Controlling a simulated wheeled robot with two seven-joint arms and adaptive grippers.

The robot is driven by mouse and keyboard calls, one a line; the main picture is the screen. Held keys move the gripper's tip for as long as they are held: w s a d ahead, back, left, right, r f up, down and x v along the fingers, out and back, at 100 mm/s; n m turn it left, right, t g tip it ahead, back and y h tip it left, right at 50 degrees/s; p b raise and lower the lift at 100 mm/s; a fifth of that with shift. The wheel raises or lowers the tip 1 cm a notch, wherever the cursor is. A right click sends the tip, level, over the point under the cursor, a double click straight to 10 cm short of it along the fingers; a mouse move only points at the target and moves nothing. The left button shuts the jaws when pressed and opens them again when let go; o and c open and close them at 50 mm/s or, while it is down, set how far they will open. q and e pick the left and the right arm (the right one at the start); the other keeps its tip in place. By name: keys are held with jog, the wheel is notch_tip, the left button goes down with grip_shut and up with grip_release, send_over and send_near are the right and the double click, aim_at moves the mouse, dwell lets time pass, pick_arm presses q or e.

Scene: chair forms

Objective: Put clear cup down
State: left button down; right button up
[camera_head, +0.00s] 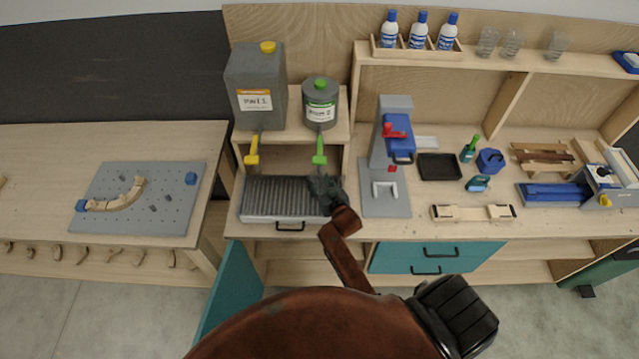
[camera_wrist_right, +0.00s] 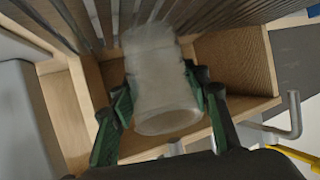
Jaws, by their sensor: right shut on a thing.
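My right gripper (camera_head: 326,188) is over the right end of the slatted metal drip tray (camera_head: 280,196), below and close to the green tap (camera_head: 319,150). In the right wrist view the right gripper (camera_wrist_right: 160,98) is shut around a clear cup (camera_wrist_right: 163,75), with a dark green finger on each side of it. The cup's far end is against the slats in that picture; I cannot tell whether it touches them. In the head view the cup is hidden by the gripper. My left gripper is not in view.
A grey canister (camera_head: 257,85) with a yellow cap and a round can (camera_head: 320,103) with a green cap stand above the tray. A grey press (camera_head: 390,150) stands close on the right. Several clear cups (camera_head: 512,44) stand on the upper shelf. The tray's left part is clear.

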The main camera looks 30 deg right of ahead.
jog(key=shift+f+b, duration=0.3)
jog(key=shift+f, duration=0.2)
jog(key=o, duration=0.8)
jog(key=shift+o, duration=0.2)
